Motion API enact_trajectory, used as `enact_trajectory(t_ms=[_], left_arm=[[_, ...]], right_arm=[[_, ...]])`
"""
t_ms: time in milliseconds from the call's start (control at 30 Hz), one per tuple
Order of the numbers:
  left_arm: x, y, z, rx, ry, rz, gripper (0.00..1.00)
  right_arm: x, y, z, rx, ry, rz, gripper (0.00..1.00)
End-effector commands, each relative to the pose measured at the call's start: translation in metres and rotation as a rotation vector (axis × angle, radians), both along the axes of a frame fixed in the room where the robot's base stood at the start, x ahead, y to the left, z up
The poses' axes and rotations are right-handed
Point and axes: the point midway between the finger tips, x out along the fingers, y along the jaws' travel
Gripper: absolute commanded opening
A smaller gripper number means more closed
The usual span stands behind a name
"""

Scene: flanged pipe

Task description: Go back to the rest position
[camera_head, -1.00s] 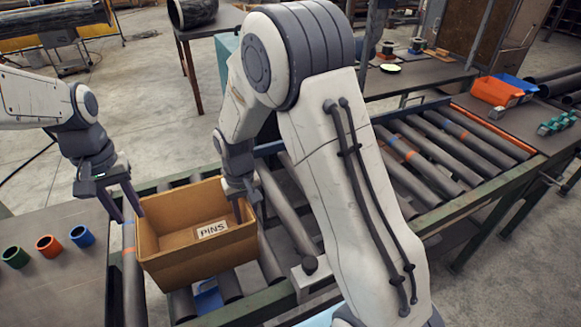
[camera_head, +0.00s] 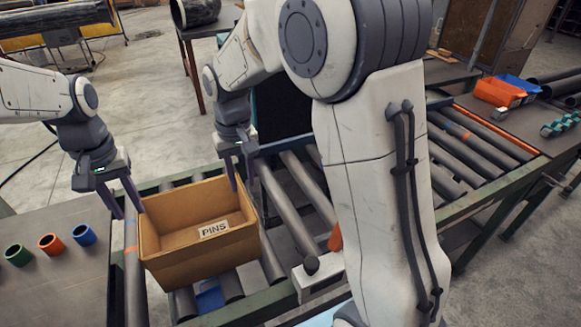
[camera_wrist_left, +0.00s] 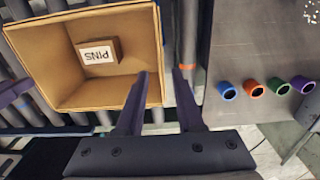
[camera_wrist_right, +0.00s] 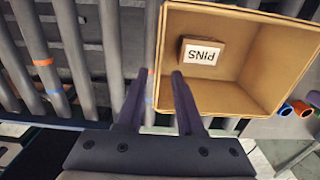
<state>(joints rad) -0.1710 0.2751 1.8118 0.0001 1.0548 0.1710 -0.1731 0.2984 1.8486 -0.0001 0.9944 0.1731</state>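My left gripper (camera_head: 129,214) is open and empty at the left side of an open cardboard box (camera_head: 200,265). In the left wrist view the box's side wall (camera_wrist_left: 158,45) shows between its fingertips. My right gripper (camera_head: 241,187) is open and empty above the box's far right side. In the right wrist view a side wall (camera_wrist_right: 160,45) shows between its fingertips. I cannot tell the exact height of either gripper over the rims. The box sits on the conveyor rollers and holds a small brown block labelled PINS (camera_wrist_right: 201,53).
Green (camera_head: 18,255), orange (camera_head: 51,244) and blue (camera_head: 84,235) cups stand on the table at left. A purple cup (camera_wrist_left: 302,84) shows in the left wrist view. An orange bin (camera_head: 498,92) stands farther right. My right arm hides much of the middle.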

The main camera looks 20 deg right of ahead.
Motion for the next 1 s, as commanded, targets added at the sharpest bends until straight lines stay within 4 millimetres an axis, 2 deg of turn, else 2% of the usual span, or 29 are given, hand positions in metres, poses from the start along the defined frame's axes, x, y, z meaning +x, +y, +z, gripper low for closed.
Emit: enact_trajectory(t_ms=[467, 567, 667, 800, 900, 1000], left_arm=[[-0.001, -0.001, 0.000, 0.000, 0.000, -0.002, 0.36], [-0.014, -0.011, 0.002, -0.005, -0.003, -0.039, 0.36], [-0.052, -0.037, 0.006, -0.019, -0.010, -0.142, 0.36], [-0.132, -0.069, 0.002, -0.047, -0.021, -0.345, 0.36], [-0.184, -0.076, -0.006, -0.065, -0.027, -0.474, 0.36], [-0.222, -0.075, -0.015, -0.078, -0.029, -0.569, 0.36]], right_arm=[[-0.001, 0.001, 0.000, 0.000, 0.000, 0.002, 0.36], [-0.014, 0.011, 0.003, 0.005, -0.002, 0.039, 0.36], [-0.052, 0.037, 0.010, 0.019, -0.011, 0.141, 0.36], [-0.132, 0.068, 0.013, 0.047, -0.021, 0.343, 0.36], [-0.184, 0.075, 0.009, 0.064, -0.027, 0.473, 0.36], [-0.222, 0.074, 0.002, 0.078, -0.029, 0.568, 0.36]])
